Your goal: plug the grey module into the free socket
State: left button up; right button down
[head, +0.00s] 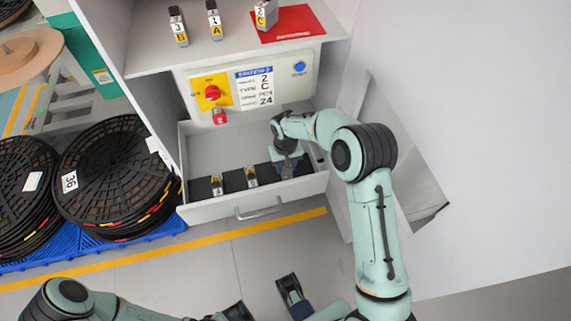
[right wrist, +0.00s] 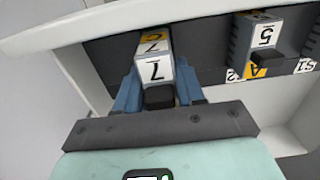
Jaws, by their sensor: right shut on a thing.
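My right gripper (head: 287,160) reaches down into the open drawer at its right end. In the right wrist view it is shut on a grey module (right wrist: 155,72) with a white "7" label and a yellow label. The module stands at the dark rail in the drawer; I cannot tell whether it is seated. On the red mat (head: 295,24) on the shelf stands a grey module marked 2 and C (head: 265,14). Modules marked 3 B (head: 178,26) and 1 A (head: 214,20) stand left of it. My left gripper is partly seen at the bottom edge; its jaw state is unclear. No free socket is clearly visible.
The drawer (head: 255,207) also holds two modules (head: 217,185) (head: 251,177). Above it is a panel with a red rotary switch (head: 212,92), a sign (head: 257,88) reading 2, C and 24, and a blue button (head: 299,67). Cable reels (head: 110,170) stand at the left.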

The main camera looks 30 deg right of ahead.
pick_arm(q)
jog(key=shift+s+f+b, duration=0.15)
jog(key=shift+f+b, duration=0.95)
jog(key=shift+f, duration=0.1)
pick_arm(e)
jog(key=shift+f, duration=1.85)
jog(key=c, duration=0.6)
grip_release()
pick_arm(q)
jog(key=shift+f, duration=0.1)
pick_arm(e)
notch_tip(320, 180, up, 14)
jog(key=shift+f+p, duration=0.25)
jog(key=shift+p, duration=0.75)
pick_arm(q)
jog(key=shift+w+r, duration=0.25)
jog(key=shift+r, duration=0.4)
jog(key=shift+w+r, duration=0.2)
jog(key=shift+r, duration=0.4)
jog(key=shift+s, duration=0.1)
pick_arm(e)
jog(key=shift+s+f, duration=0.1)
